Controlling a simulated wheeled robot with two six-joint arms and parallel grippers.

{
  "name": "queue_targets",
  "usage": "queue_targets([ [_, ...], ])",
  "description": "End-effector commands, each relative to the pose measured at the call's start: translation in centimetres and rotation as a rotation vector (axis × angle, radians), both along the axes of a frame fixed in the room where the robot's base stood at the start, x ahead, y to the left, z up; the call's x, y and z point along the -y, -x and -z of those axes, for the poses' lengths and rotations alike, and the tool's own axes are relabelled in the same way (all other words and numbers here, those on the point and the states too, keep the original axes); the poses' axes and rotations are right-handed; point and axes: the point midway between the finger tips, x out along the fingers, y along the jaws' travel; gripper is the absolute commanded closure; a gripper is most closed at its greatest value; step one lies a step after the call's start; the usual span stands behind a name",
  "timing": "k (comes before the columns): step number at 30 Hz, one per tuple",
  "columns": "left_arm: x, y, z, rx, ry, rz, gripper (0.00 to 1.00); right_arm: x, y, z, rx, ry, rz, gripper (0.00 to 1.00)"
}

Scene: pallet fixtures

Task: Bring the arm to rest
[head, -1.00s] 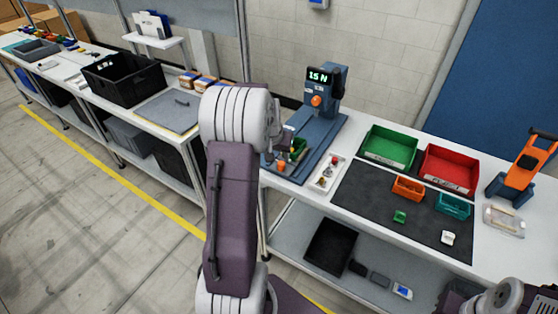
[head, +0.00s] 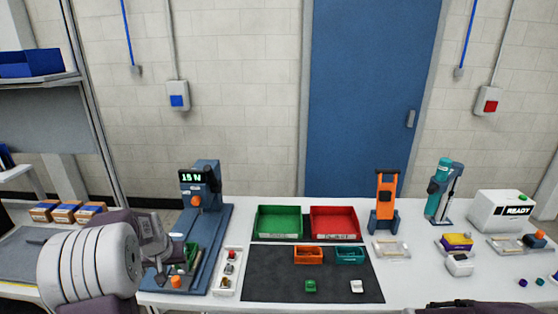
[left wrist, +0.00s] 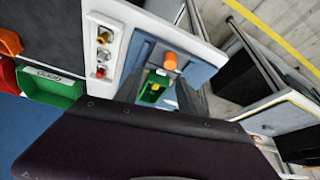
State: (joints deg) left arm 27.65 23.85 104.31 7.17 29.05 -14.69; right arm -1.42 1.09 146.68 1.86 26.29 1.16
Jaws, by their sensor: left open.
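My left arm comes in at the lower left of the head view, with its pale grey joint large in front. Its gripper (head: 163,272) is open beside the blue press fixture (head: 222,222), which has a display reading 15 N. A green part (head: 191,252) and an orange knob (head: 176,281) are on the fixture's base, close to the gripper. In the left wrist view the green part (left wrist: 154,91) and orange knob (left wrist: 170,61) show beyond a dark part of my arm. I see nothing held in the gripper. My right gripper is not in view.
A narrow white tray (head: 227,271) with small parts stands right of the fixture. A dark mat (head: 262,278) has small bins and two small parts. Green (head: 279,222) and red (head: 333,223) bins stand behind it. An orange device (head: 385,203) stands farther right.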

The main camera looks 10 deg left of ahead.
Motion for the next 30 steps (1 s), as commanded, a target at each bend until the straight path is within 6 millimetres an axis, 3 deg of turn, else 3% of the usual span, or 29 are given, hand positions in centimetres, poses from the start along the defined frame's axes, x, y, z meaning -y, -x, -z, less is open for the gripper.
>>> queue_targets([
  [2, 5.0, -1.3, -1.9, 0.027, -0.012, 0.113, 0.54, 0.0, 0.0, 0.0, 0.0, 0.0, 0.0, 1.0],
  [4, 11.1, 0.4, -1.9, -0.001, -0.007, 0.24, 0.54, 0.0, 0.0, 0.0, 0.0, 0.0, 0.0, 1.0],
  [6, 16.2, 4.0, -1.0, -0.053, 0.007, 0.335, 0.54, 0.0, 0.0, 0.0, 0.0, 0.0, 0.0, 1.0],
  [9, 20.4, 10.3, 1.0, -0.144, 0.029, 0.409, 0.54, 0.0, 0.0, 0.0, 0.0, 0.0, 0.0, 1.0],
  [12, 21.4, 15.6, 3.1, -0.23, 0.047, 0.4, 0.54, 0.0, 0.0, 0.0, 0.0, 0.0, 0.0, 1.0],
  [16, 21.0, 19.0, 4.7, -0.301, 0.065, 0.339, 0.54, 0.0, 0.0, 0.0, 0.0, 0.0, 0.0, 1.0],
  [30, 20.9, 18.8, 4.7, -0.295, 0.073, 0.301, 0.54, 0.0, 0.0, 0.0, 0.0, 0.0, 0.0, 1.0],
])
